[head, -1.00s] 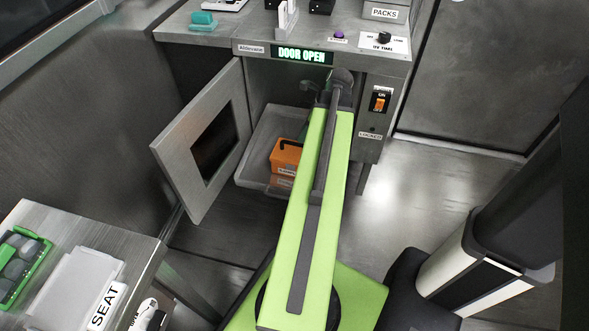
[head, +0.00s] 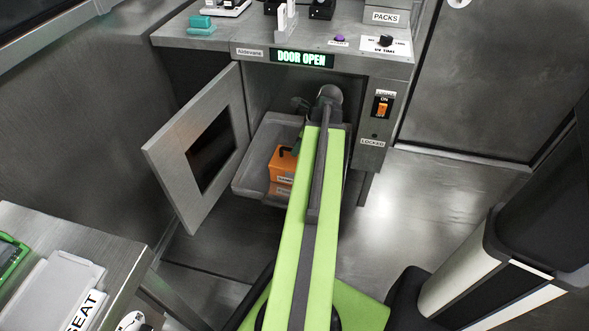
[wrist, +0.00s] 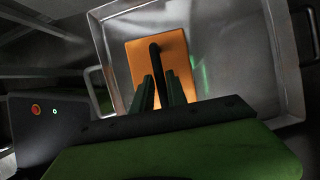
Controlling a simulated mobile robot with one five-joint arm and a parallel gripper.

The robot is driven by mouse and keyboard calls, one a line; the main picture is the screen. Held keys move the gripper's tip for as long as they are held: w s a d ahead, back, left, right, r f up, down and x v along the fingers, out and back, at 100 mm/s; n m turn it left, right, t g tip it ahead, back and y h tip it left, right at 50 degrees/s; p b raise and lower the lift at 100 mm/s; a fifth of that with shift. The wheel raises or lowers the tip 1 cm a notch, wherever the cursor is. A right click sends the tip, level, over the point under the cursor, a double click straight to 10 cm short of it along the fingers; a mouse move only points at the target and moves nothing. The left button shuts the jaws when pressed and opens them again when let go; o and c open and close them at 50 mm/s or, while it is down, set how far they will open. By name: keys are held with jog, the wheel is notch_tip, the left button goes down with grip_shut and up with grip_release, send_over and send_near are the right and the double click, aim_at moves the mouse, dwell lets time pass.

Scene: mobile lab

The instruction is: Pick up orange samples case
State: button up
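The orange samples case (head: 280,170) has a dark handle on top and sits in a grey metal tray (head: 247,184) inside the open cabinet. In the wrist view the case (wrist: 179,56) lies ahead of my gripper (wrist: 160,84), and the tray (wrist: 235,45) surrounds it. The two dark green fingers are apart, with the black handle (wrist: 155,52) showing between them in the picture. I cannot tell how far the fingertips are above the handle. In the head view my arm hides the case's right side and the fingertips.
The cabinet door (head: 188,150) stands open to the left, and the display (head: 302,58) reads "DOOR OPEN". The floor to the right (head: 430,200) is clear.

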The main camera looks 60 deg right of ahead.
grip_shut()
dwell(1.2)
jog(key=shift+r, duration=0.1)
